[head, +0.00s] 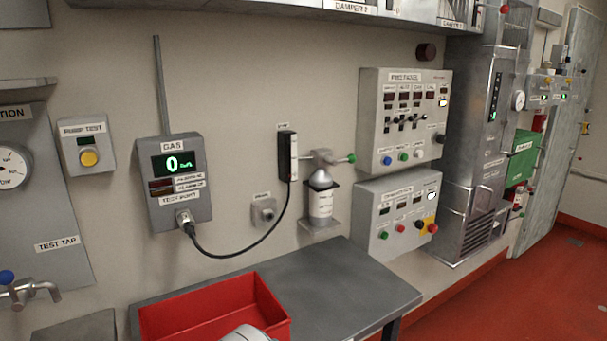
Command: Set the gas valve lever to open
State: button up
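A small gas bottle (320,203), white with a dark collar, stands upright in a wall bracket in the middle of the view. A grey valve head (322,158) sits on top of it, and a short lever with a green end (350,158) points right. I cannot read a set position from the lever. The grey GAS box (173,182) at left shows a green 0. A black cable runs from its lower socket to a black handheld unit (288,156) on the wall beside the bottle. My gripper is not in view; only a light grey rounded part shows at the bottom edge.
A grey table (365,285) stands below the bottle, with an open red bin (270,300) on its left part. Two grey control panels (405,120) are on the wall right of the bottle. A tap (28,290) is at far left. The table's right part is clear.

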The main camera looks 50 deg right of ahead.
aim_at(351, 158)
jog(key=z, duration=1.75)
